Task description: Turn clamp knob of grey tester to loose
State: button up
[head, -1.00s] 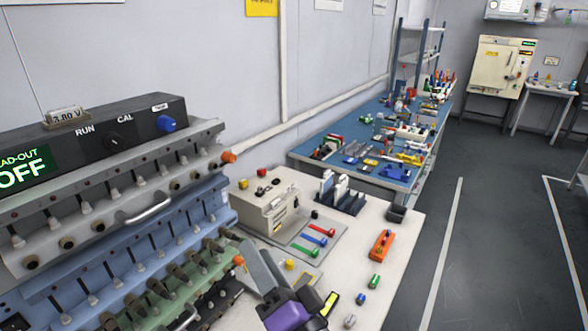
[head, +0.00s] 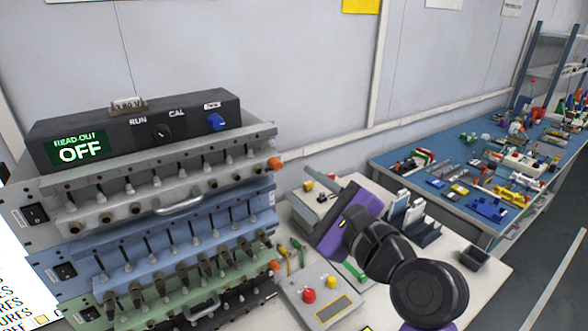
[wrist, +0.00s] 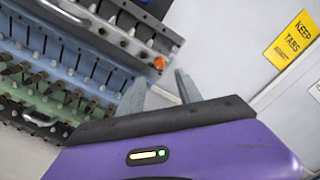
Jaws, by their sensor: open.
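The grey tester (head: 155,190) is the top tier of the stack at left in the head view, with a row of levers and a silver handle. Its orange clamp knob (head: 274,164) sits at its right end. The knob also shows in the wrist view (wrist: 159,63), above and between the fingertips in the picture and apart from them. My gripper (head: 340,222) is right of the knob and lower in the head view, its fingers hard to make out there. In the wrist view the two grey fingers (wrist: 160,88) stand apart with nothing between them.
Blue (head: 170,230) and green (head: 180,285) tiers sit below, the green one with its own orange knob (head: 274,266). A black read-out box (head: 140,130) reading OFF stands on top. A box with a red button (head: 309,295) stands on the white bench.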

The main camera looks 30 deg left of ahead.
aim_at(279, 167)
jog(key=p+x, duration=0.1)
jog(key=x, duration=0.6)
jog(key=shift+a, duration=0.35)
jog(key=shift+c, duration=0.2)
grip_shut()
